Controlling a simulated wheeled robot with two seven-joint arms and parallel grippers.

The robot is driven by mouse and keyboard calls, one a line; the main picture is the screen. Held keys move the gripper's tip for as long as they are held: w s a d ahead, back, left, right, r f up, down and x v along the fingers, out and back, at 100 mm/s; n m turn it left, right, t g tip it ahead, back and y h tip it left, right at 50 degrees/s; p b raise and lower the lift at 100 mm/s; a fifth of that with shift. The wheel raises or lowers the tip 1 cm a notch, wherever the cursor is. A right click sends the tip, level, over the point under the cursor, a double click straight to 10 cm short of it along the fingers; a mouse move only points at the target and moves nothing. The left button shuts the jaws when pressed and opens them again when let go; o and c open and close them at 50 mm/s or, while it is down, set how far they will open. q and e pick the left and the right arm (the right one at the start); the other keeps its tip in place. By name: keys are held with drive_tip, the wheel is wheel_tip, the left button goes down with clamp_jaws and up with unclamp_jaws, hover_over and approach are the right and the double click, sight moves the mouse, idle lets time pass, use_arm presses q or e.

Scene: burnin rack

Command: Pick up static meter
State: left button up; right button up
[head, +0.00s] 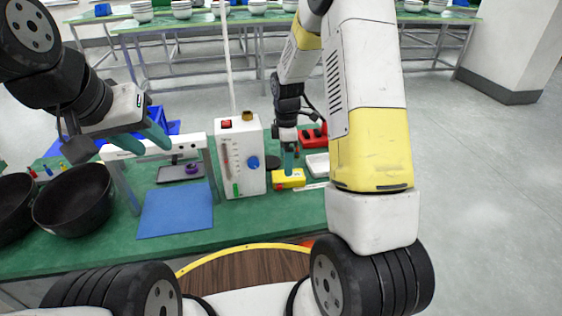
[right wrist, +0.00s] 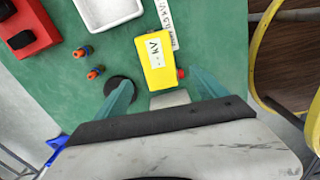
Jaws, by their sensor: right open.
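The static meter is a yellow box (head: 288,179) with a red knob, lying on the green bench mat. In the right wrist view the yellow meter (right wrist: 160,62) carries a white label marked "kV". My right gripper (head: 289,168) points down at the meter; in the right wrist view the gripper (right wrist: 161,92) is open, with its teal fingers spread and the meter just beyond their tips. I cannot tell whether they touch it. My left gripper (head: 152,149) is raised above the left part of the bench, with its teal fingers apart and nothing between them.
A white box with a flow tube (head: 239,160) stands left of the meter. A white tray (right wrist: 107,10), a red holder (right wrist: 28,28) and a labelled strip (right wrist: 166,22) lie near it. Black bowls (head: 73,202) and a blue mat (head: 176,211) are farther left.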

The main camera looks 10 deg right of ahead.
sight(288, 179)
wheel_tip(288, 179, down, 7)
drive_tip(key=shift+w+r, duration=0.1)
drive_tip(key=c, duration=1.6)
